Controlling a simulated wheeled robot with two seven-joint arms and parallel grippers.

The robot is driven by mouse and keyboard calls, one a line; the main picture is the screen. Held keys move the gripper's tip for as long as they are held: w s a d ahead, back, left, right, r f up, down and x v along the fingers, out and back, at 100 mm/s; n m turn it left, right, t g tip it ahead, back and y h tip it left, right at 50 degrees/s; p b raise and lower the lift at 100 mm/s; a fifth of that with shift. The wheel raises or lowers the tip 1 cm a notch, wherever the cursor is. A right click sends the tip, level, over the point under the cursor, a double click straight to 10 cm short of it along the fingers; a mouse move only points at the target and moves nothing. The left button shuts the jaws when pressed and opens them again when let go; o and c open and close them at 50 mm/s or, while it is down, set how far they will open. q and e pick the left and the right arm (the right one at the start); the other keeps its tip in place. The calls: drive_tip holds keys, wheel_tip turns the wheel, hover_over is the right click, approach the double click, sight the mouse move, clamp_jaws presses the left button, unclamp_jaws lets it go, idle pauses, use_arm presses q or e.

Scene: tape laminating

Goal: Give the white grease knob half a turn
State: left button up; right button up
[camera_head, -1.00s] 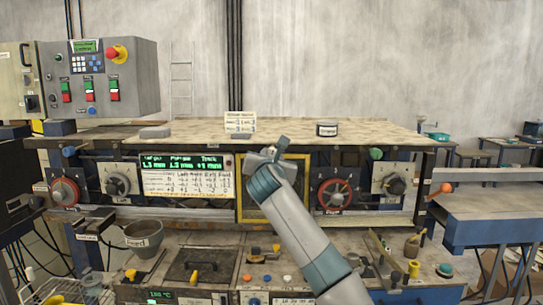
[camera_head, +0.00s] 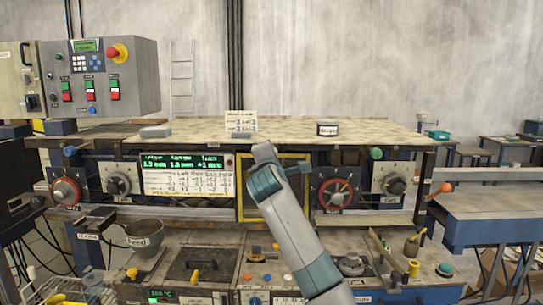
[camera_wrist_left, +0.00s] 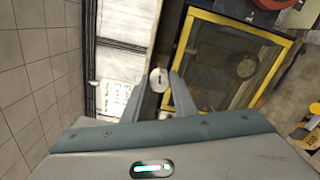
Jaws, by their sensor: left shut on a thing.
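The white knob (camera_wrist_left: 159,80) is a small round piece with a dark mark on its face, in the left wrist view. My left gripper (camera_wrist_left: 161,88) is shut on it, with one grey finger on each side. The knob cannot be made out clearly there. My right gripper is not in view.
The yellow-framed window (camera_head: 243,205) lies just below my gripper. A red handwheel (camera_head: 336,194) and a grey dial (camera_head: 394,186) are to its right. A green display (camera_head: 182,162) is to its left.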

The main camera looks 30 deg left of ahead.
use_arm(q)
drive_tip(key=shift+d+m+p, duration=0.1)
drive_tip(key=shift+m+p, duration=1.55)
drive_tip(key=shift+m, duration=8.55)
drive_tip(key=shift+f, duration=0.1)
drive_tip(key=o, duration=1)
drive_tip(key=shift+o, duration=0.2)
